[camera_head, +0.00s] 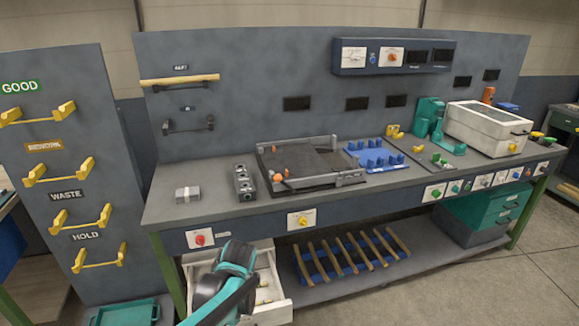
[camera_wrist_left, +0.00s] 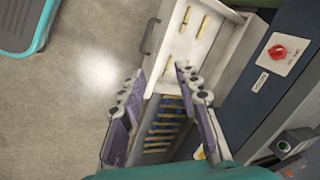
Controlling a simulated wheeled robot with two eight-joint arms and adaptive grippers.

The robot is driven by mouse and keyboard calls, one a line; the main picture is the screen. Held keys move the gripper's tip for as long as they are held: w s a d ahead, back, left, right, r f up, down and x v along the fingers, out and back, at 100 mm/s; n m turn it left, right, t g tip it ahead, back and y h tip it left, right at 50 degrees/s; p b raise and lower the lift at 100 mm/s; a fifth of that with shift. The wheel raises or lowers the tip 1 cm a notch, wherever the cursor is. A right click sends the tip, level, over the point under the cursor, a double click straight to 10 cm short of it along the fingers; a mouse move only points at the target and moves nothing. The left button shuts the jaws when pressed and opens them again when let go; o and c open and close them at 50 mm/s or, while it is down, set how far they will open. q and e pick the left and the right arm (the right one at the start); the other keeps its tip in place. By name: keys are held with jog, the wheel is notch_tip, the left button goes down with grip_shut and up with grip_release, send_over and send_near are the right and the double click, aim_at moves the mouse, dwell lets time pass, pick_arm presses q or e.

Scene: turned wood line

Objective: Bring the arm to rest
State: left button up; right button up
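My left arm (camera_head: 232,272) shows at the bottom of the head view, teal and black, in front of the workbench and overlapping an open white drawer (camera_head: 284,303). Its fingers cannot be made out there. In the left wrist view my left gripper (camera_wrist_left: 160,72) has its two purple-grey fingers spread apart, with nothing between them. My right gripper is in neither view.
The workbench (camera_head: 215,212) carries a black tray fixture (camera_head: 310,165), a blue rack (camera_head: 375,156) and a white-lidded box (camera_head: 488,128). Wooden sticks (camera_head: 350,252) lie on the lower shelf. A panel with yellow holders (camera_head: 60,172) stands left. Open floor (camera_wrist_left: 70,100) lies left of the drawer in the wrist view.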

pick_arm(q)
jog(key=s+a+r+n+t+h, duration=0.1)
jog(key=s+r+n+t, duration=0.1)
jog(key=s, duration=0.7)
jog(key=s+a+r+n+t+h, duration=0.1)
jog(key=s+r+n, duration=0.4)
jog(key=s, duration=0.4)
jog(key=shift+a+n+t, duration=0.3)
jog(key=shift+n+t, duration=0.1)
jog(key=shift+n, duration=0.2)
jog(key=shift+f, duration=0.1)
